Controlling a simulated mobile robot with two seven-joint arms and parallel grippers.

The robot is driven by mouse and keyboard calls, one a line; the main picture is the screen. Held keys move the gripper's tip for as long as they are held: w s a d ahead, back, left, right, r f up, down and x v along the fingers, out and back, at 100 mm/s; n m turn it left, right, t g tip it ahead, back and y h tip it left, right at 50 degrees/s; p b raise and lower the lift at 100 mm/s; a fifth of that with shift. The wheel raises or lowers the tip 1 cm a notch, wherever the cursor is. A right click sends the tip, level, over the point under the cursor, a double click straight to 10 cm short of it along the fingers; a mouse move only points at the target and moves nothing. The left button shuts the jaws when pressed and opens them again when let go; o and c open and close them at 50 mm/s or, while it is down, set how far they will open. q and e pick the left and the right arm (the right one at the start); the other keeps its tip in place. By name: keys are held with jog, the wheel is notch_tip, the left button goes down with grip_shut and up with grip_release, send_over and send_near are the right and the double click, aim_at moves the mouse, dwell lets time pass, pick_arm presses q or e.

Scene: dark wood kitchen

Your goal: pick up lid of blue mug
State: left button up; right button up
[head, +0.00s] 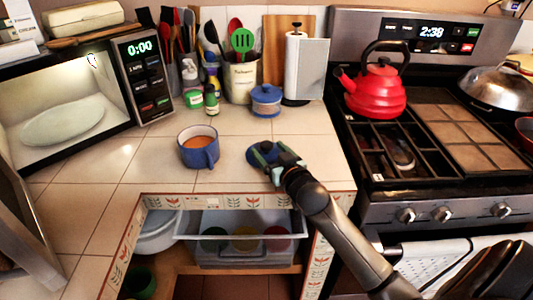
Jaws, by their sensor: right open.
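The blue mug (213,154) stands open on the tiled counter, with an orange-brown drink in it. A dark blue round lid (256,159) lies on the counter to the right of the mug, near the front edge. My right gripper (270,163) is open at the lid's right side, with its fingers over or beside the lid. The gripper hides part of the lid, and I cannot tell whether they touch. My left gripper is not in view.
A blue-lidded jar (266,102) stands behind the lid. An open microwave (75,95) is at the left. A stove with a red kettle (376,92) is at the right. An open drawer (240,222) sits below the counter edge. Counter left of the mug is clear.

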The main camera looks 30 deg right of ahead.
grip_shut()
dwell(0.6)
